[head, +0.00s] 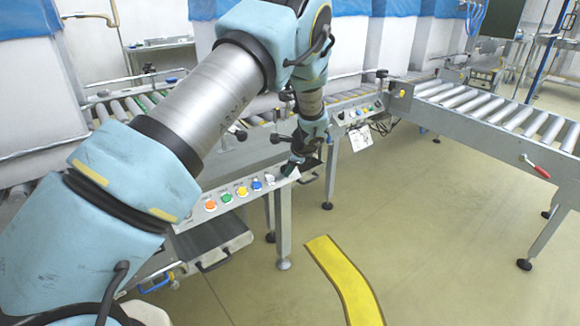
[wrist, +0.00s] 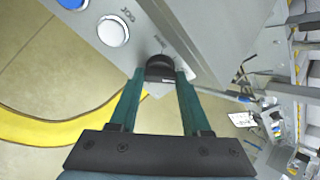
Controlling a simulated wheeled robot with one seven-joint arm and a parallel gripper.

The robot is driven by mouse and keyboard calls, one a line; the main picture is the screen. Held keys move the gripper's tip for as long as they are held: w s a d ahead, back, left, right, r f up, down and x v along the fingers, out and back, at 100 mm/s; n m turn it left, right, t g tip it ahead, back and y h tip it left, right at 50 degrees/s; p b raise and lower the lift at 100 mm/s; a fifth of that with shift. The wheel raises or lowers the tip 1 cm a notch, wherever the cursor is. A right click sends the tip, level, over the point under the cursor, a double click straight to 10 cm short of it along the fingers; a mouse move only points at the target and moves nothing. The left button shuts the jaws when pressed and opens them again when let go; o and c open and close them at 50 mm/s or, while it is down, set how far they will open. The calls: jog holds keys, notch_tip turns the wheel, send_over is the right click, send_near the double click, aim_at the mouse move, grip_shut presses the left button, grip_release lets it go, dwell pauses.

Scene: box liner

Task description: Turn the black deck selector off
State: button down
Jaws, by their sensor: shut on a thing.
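The black deck selector (wrist: 160,68) is a round dark knob on the grey control panel (wrist: 97,60) in the wrist view. My gripper (wrist: 160,75) has its two green fingers on either side of the knob and is shut on it. Part of the knob's sides is hidden by the fingertips, and its pointer setting cannot be read. In the head view my gripper (head: 289,168) is at the right end of the button panel (head: 232,208), where the knob is hard to make out.
A white button (wrist: 112,31) marked JOG is beside the knob. Orange (head: 210,205), green (head: 226,198), yellow (head: 242,191) and blue (head: 256,184) buttons line the panel. A roller conveyor (head: 490,105) stands at right. The floor with yellow marking (head: 345,280) is clear.

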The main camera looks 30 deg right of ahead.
jog(key=shift+f+b, duration=0.1)
jog(key=shift+b, duration=0.2)
jog(key=n+b, duration=0.1)
jog(key=b, duration=0.1)
jog(key=shift+f+n+b, duration=0.2)
jog(key=shift+n+b, duration=0.1)
jog(key=shift+b, duration=0.1)
jog(key=n+b, duration=0.2)
jog(key=b, duration=0.1)
jog(key=shift+f+t+b, duration=0.1)
jog(key=shift+t+b, duration=0.2)
jog(key=shift+b, duration=0.05)
jog(key=n+b, duration=0.3)
jog(key=b, duration=0.1)
jog(key=shift+s+n+t+b, duration=0.1)
jog(key=shift+n+t+b, duration=0.2)
jog(key=shift+n, duration=0.1)
jog(key=shift+r+n+b, duration=0.25)
jog(key=shift+n+b, duration=0.25)
jog(key=shift+b, duration=0.05)
jog(key=shift+r, duration=0.1)
jog(key=shift+c, duration=1.8)
grip_release()
jog(key=shift+r, duration=0.15)
